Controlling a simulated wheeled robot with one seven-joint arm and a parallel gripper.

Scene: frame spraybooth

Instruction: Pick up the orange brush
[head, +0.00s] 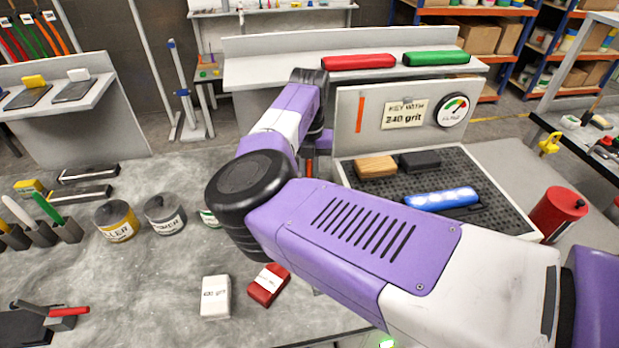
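No brush shows clearly as orange. A tan-orange block (376,166) with a darker underside lies at the back left of the perforated tray (482,180), to the left of a dark grey block (420,161). I cannot tell whether it is a brush. A narrow orange strip (361,115) stands upright against the grey panel behind the tray. A small red-orange piece (310,167) shows below my wrist, mostly hidden by my arm. My wrist points down left of the panel; my fingers are hidden or too small to make out, so their state and any hold are unclear.
A blue-and-white tool (441,199) lies in the tray, and a red can (558,212) stands to its right. A white block (216,297) and a red block (268,285) lie in front. Two cans (116,222) (165,214) stand left.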

